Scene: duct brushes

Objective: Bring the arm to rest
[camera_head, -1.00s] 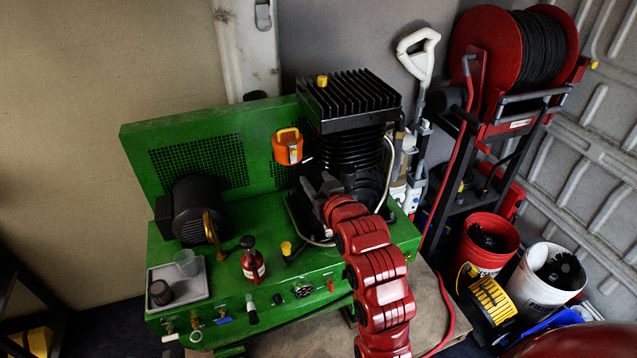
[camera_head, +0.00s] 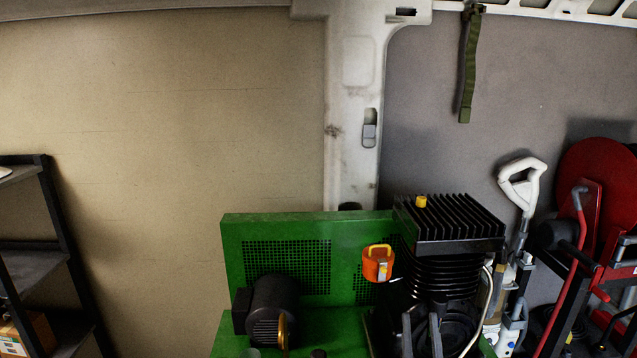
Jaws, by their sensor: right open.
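My right gripper (camera_head: 421,334) shows at the bottom edge, with only its two grey fingers in view. They point up and stand apart, open, with nothing seen between them. They are in front of the black finned compressor head (camera_head: 455,235) on the green machine (camera_head: 232,262); I cannot tell whether they touch it. The rest of the right arm is below the picture. My left gripper is not in view.
An orange cup-like part (camera_head: 378,264) is on the green panel, and a black motor (camera_head: 272,308) sits left of it. A dark shelf (camera_head: 62,235) stands at the left. A white-handled tool (camera_head: 522,188) and a red hose reel (camera_head: 597,190) stand at the right.

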